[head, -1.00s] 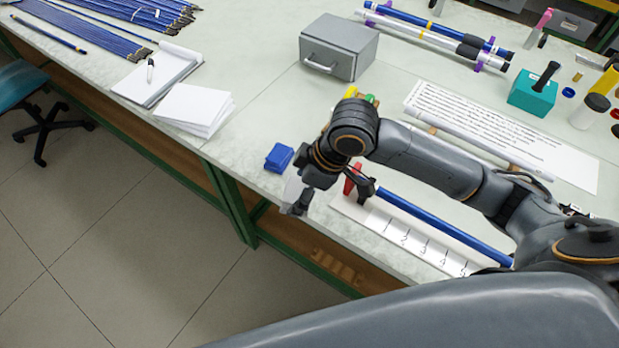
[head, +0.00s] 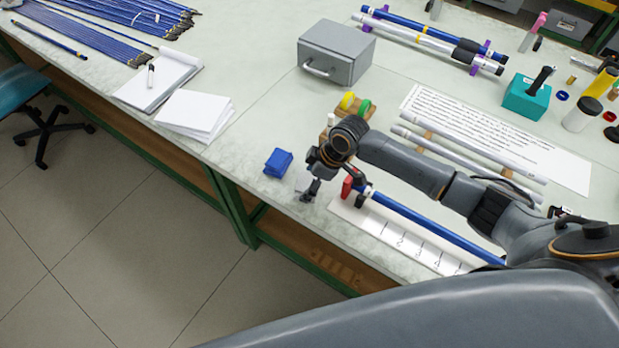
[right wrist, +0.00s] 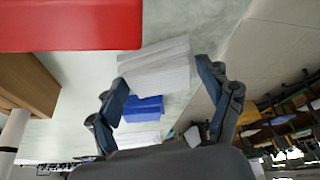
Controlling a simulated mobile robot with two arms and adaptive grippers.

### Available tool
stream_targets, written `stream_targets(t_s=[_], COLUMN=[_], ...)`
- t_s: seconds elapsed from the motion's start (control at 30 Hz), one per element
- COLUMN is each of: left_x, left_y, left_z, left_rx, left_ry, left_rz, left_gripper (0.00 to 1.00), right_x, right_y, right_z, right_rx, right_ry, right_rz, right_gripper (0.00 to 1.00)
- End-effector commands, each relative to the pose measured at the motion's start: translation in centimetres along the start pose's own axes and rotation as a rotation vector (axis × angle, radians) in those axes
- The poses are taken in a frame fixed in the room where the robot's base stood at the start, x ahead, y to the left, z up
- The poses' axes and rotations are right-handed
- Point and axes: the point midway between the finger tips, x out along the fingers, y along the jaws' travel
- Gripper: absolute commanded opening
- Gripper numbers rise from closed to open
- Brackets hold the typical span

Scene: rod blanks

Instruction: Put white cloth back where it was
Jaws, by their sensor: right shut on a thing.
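The white cloth (right wrist: 155,66) is a folded, layered pad between the two fingers of my right gripper (right wrist: 162,76) in the right wrist view. The gripper is shut on it. In the head view my right gripper (head: 309,193) is near the table's front edge, between the blue cloth and the ruled board; the white cloth is mostly hidden there. A folded blue cloth (head: 278,162) lies on the table left of the gripper. It also shows beyond the white cloth in the right wrist view (right wrist: 142,110). My left gripper is not in view.
Right of the gripper, a blue rod (head: 430,222) lies along a white ruled board (head: 400,238) with a red stop (head: 347,186). Tape rolls (head: 356,105) are behind. A grey box (head: 337,50) and stacked white paper (head: 194,112) stand farther back. Bare table surrounds the blue cloth.

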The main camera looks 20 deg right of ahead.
Motion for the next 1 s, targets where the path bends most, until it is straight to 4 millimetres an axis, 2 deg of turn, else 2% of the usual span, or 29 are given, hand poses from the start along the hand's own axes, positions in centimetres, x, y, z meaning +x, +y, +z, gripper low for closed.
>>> stream_targets(t_s=[0.3, 0.33, 0.4, 0.43, 0.8, 0.9, 1.0], left_x=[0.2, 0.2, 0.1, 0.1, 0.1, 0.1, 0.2], left_y=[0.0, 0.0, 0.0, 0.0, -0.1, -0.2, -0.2], left_z=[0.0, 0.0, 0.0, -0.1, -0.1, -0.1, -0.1], left_rx=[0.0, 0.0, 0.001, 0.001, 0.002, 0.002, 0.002], left_ry=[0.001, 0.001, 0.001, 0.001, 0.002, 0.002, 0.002], left_rz=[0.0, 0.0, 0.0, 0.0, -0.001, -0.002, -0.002], left_gripper=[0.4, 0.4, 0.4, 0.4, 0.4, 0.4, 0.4], right_x=[0.3, 0.3, 0.3, 0.3, 0.1, -0.5, -2.0], right_y=[0.0, 0.0, 0.0, 0.0, 0.0, 0.1, 0.1], right_z=[0.1, 0.1, 0.1, 0.1, 0.1, 0.1, 0.1], right_rx=[0.0, 0.0, 0.0, 0.0, 0.0, 0.0, -0.001], right_ry=[0.0, 0.0, 0.0, 0.0, 0.0, 0.0, 0.001], right_rz=[0.0, 0.0, 0.0, 0.0, 0.001, 0.002, 0.003], right_gripper=[0.49, 0.82, 0.97, 1.0, 1.0, 1.0, 1.0])
